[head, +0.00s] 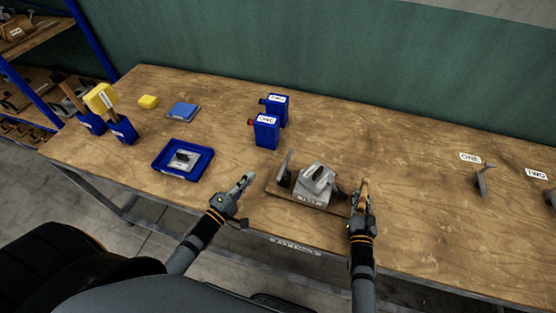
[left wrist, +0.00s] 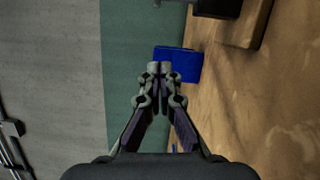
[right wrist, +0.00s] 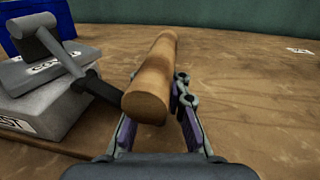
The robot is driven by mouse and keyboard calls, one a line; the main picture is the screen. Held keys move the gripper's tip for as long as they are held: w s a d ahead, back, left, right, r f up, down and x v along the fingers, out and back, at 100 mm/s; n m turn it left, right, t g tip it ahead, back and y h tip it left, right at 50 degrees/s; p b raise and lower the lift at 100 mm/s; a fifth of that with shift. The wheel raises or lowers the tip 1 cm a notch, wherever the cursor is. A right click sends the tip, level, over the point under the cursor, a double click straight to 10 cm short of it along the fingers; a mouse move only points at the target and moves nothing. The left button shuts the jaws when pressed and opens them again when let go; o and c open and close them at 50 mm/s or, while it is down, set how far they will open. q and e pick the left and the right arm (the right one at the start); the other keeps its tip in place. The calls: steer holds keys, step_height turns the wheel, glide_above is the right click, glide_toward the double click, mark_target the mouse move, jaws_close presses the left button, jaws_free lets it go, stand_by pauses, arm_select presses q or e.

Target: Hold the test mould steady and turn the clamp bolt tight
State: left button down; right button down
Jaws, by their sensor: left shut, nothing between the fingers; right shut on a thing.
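The test mould (head: 312,196) is a grey metal block on a wooden base board near the table's front edge. A grey cover block (head: 318,176) lies on top; its label shows in the right wrist view (right wrist: 45,68). A grey bar with a dark end (right wrist: 90,82) reaches from the mould towards a wooden handle (right wrist: 155,75). My right gripper (head: 363,188) is shut on this handle, right of the mould. Whether bar and handle join is unclear. My left gripper (head: 246,180) is shut and empty, left of the mould and apart from it.
A grey upright lever (head: 286,165) stands at the mould's left. Two blue containers (head: 266,131) stand behind. A blue tray (head: 163,160) holding a grey block sits left. Hooked metal pieces (head: 483,180) stand right, near labels. The table between is clear.

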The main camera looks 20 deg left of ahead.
mark_target(285, 169)
arm_select(q)
steer(key=shift+d+n, duration=0.15)
steer(key=shift+n, duration=0.35)
steer(key=w+d+r, duration=0.1)
steer(key=w+d, duration=0.6)
steer(key=w, duration=0.2)
steer(key=shift+w, duration=0.2)
stand_by(0.6)
steer(key=shift+w+d+r+m+g+h, duration=0.15)
steer(key=shift+m+h, duration=0.15)
steer(key=shift+h, duration=0.15)
steer(key=shift+f+m+g+h, duration=0.1)
steer(key=shift+m+g+h, duration=0.15)
steer(key=shift+h, duration=0.25)
steer(key=shift+w+d+r+m+g+h, duration=0.1)
steer(key=shift+m+h, duration=0.25)
steer(key=shift+h, duration=0.1)
steer(key=shift+d+m+g+h, duration=0.1)
steer(key=shift+m+g+h, duration=0.2)
steer(key=shift+m+h, duration=0.15)
steer(key=shift+w+d+m+g+h, duration=0.15)
steer(key=shift+m+g+h, duration=0.8)
steer(key=shift+h, duration=0.25)
steer(key=shift+w+d+m+g+h, duration=0.15)
steer(key=shift+m+g+h, duration=0.75)
steer(key=shift+h, duration=0.25)
steer(key=shift+n+t, duration=0.25)
steer(key=shift+n, duration=0.05)
